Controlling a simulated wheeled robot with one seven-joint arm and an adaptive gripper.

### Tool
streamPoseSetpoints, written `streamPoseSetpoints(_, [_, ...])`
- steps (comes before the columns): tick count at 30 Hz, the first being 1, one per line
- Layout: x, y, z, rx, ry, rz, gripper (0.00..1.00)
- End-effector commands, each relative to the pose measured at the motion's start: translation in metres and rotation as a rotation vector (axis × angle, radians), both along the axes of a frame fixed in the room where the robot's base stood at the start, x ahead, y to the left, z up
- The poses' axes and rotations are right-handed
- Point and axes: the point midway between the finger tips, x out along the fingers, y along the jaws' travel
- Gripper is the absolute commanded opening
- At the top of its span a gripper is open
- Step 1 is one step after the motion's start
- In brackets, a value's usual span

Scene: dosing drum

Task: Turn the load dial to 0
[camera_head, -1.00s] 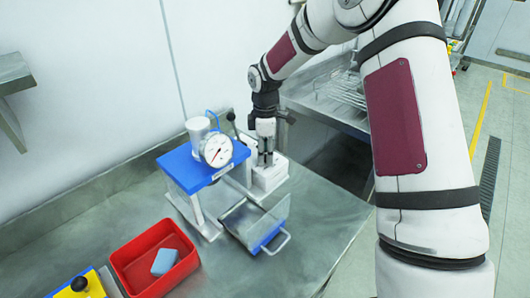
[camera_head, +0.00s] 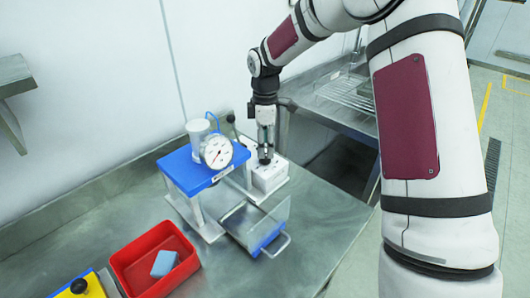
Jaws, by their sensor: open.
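A white box (camera_head: 270,174) stands on the steel table, just right of the blue-topped press stand (camera_head: 185,172). My gripper (camera_head: 265,158) points down over the top of this box, with its fingertips at or just above it. The jaws are open, though the fingers look close together from this angle. The load dial cannot be made out; the fingers cover part of the box top. A round white gauge (camera_head: 217,151) with a dark needle is mounted on the press stand.
A clear-sided tray with a handle (camera_head: 262,232) sits in front of the stand. A red bin (camera_head: 150,262) holds a blue block (camera_head: 164,263). A yellow item with a black knob (camera_head: 80,287) is at the lower left. A wire rack (camera_head: 345,92) stands behind right. The table's front right is clear.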

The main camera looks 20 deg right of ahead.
Motion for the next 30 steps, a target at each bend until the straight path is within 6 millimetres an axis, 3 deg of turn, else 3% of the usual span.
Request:
streamPoseSetpoints(6, [0.001, 0.000, 0.046, 0.000, -0.004, 0.000, 0.51])
streamPoseSetpoints(12, [0.001, 0.001, 0.070, 0.000, -0.002, 0.000, 0.51])
streamPoseSetpoints(26, [-0.001, 0.001, 0.078, 0.000, -0.001, -0.001, 0.51])
streamPoseSetpoints(30, [-0.012, 0.002, 0.092, -0.017, -0.016, -0.041, 0.51])
